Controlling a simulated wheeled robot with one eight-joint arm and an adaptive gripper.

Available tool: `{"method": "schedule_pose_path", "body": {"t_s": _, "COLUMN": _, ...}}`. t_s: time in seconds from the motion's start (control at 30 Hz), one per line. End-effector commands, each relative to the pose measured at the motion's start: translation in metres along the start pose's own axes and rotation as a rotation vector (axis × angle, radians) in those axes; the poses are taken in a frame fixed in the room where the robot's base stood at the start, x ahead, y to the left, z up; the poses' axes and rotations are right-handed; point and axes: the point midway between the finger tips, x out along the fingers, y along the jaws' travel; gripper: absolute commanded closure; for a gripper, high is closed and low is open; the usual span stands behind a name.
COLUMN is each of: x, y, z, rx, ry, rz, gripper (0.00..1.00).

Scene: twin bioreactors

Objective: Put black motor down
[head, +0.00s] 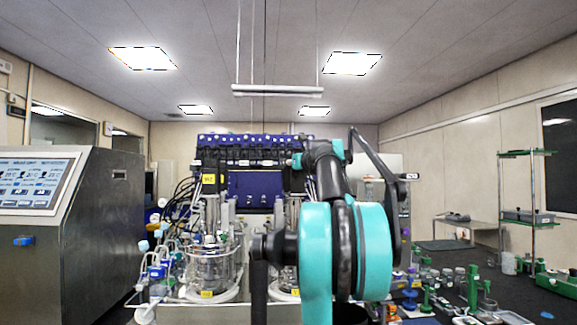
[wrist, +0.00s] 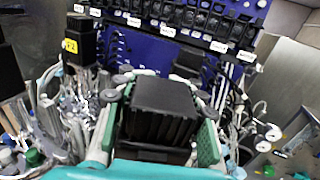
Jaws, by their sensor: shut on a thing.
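In the wrist view the black motor (wrist: 163,103), a dark ribbed block, sits between the green-padded fingers of my gripper (wrist: 160,90). The gripper is shut on it. The motor hides what lies straight below, so I cannot tell whether it touches anything. In the head view my teal and black arm reaches toward the bioreactors and covers the held motor and fingertips. A second black motor with a yellow label (wrist: 82,42) stands upright to the left; its label also shows in the head view (head: 208,179), above the left glass vessel (head: 208,262).
A blue control rack (head: 252,185) with black modules stands behind the vessels. Tubes and cables crowd the left side. The right glass vessel (head: 283,262) is partly behind my arm. A steel cabinet with a screen (head: 40,183) stands far left. Bottles and green stands (head: 473,288) fill the right bench.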

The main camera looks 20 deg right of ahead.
Motion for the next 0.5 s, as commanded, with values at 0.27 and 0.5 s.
{"method": "schedule_pose_path", "body": {"t_s": 0.27, "x": 0.0001, "y": -0.0004, "z": -0.0018, "rx": 0.001, "ry": -0.001, "rz": 0.000, "gripper": 1.00}}
{"method": "schedule_pose_path", "body": {"t_s": 0.5, "x": 0.0008, "y": -0.0007, "z": -0.0051, "rx": 0.000, "ry": 0.000, "rz": 0.000, "gripper": 0.59}}
